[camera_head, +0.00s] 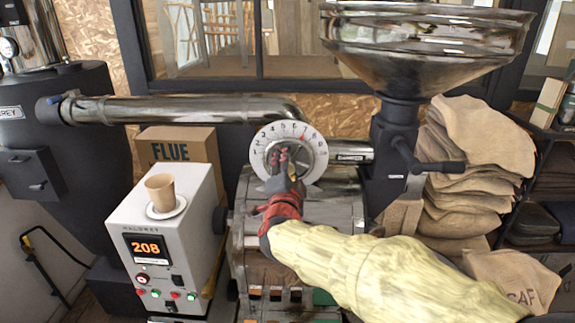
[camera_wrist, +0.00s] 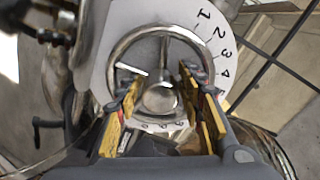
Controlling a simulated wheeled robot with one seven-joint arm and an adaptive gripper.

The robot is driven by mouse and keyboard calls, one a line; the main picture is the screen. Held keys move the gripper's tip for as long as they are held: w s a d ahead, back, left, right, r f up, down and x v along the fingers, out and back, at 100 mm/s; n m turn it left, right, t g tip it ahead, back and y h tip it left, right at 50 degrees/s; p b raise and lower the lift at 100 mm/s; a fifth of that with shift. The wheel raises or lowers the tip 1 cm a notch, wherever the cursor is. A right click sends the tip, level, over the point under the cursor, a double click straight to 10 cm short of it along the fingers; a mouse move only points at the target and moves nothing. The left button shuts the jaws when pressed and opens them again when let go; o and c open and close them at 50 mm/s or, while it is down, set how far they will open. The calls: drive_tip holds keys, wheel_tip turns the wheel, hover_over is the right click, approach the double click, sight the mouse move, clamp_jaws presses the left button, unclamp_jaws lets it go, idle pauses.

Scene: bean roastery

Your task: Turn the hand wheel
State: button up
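The hand wheel (camera_head: 298,156) is a chrome ring with spokes, set in a white dial plate (camera_head: 319,152) with black numbers, at the middle of the head view. In the wrist view the wheel's round hub (camera_wrist: 160,98) and spokes fill the centre, inside the numbered dial (camera_wrist: 213,45). My gripper (camera_head: 283,160) is in front of the wheel and hides its lower part in the head view. In the wrist view my gripper's yellow-and-black fingers (camera_wrist: 160,85) are apart, one on each side of the hub, with a visible gap. I cannot tell whether they touch a spoke.
A chrome pipe (camera_head: 180,109) runs left of the wheel. A large steel hopper (camera_head: 420,50) stands above right. A white control box (camera_head: 165,240) showing 208 carries a paper cup (camera_head: 160,190) at left. Stacked sacks (camera_head: 470,165) are at right.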

drive_tip(key=s, duration=1.1)
drive_tip(key=shift+s+a, duration=0.15)
drive_tip(key=shift+s, duration=0.25)
